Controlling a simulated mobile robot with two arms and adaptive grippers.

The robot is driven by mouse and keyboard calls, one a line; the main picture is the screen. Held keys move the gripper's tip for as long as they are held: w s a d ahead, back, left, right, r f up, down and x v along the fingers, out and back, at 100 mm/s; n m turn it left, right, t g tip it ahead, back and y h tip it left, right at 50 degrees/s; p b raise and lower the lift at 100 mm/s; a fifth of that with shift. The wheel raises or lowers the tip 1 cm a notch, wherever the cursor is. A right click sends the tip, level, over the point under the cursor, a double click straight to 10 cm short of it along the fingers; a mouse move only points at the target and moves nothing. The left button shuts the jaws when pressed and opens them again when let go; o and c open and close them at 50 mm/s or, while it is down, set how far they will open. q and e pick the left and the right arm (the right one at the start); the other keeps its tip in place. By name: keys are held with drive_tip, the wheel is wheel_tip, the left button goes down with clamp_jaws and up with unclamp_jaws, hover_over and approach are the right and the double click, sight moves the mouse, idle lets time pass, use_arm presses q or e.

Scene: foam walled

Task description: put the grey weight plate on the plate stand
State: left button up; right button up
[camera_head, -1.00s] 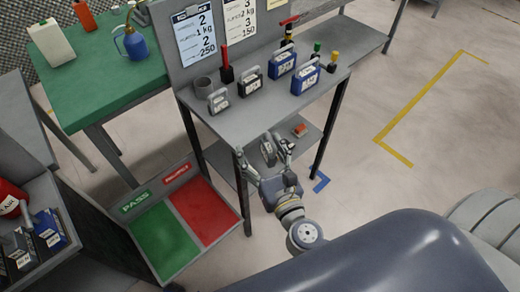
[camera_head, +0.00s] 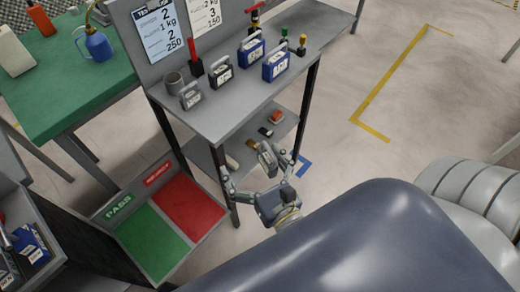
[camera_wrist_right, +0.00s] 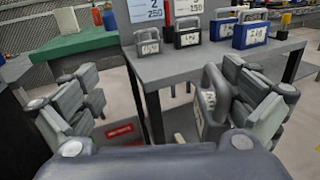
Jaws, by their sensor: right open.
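A grey weight (camera_head: 267,158) with a loop handle and a pale label is between the fingers of my right gripper (camera_head: 257,172), close to the right finger. In the right wrist view it stands large and tilted (camera_wrist_right: 213,105) beside the right finger, with a wide gap to the left finger. The right gripper is open. I cannot tell what supports the weight. A similar small grey weight (camera_head: 190,96) stands on the grey tabletop (camera_head: 225,118). I cannot single out a plate stand. My left gripper is not in view.
The lower shelf (camera_head: 205,155) holds small items, including a red one (camera_head: 277,116). A green and red tray (camera_head: 150,240) lies left. Open floor is right.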

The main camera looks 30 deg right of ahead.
drive_tip(key=s, duration=0.5)
drive_tip(key=shift+r, duration=0.1)
clamp_jaws()
idle(0.4)
